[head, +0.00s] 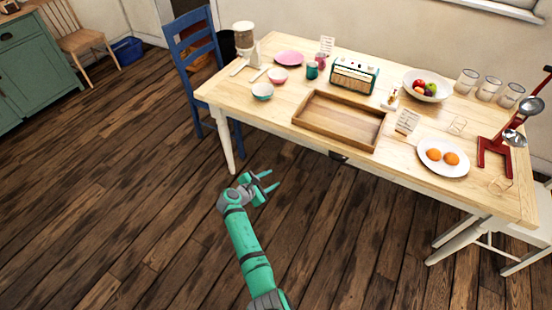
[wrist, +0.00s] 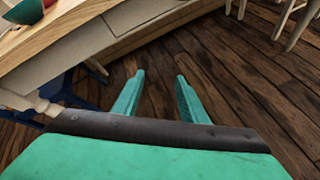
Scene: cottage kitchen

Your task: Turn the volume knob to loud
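A teal and cream radio (head: 354,75) stands upright toward the back middle of the wooden table, behind a wooden tray. Its volume knob is too small to make out in the head view, and the radio does not show in the wrist view. My gripper (head: 268,182) is open and empty, in front of the table's near left side and apart from it. In the wrist view my gripper's two teal fingers (wrist: 160,95) are spread, with only floor between them.
The table (head: 268,112) carries a wooden tray (head: 305,132), a fruit bowl (head: 412,90), a plate with orange items (head: 432,168), glass jars (head: 488,90), a red stand (head: 495,155) and small bowls (head: 262,92). A blue chair (head: 190,45) stands at its left end.

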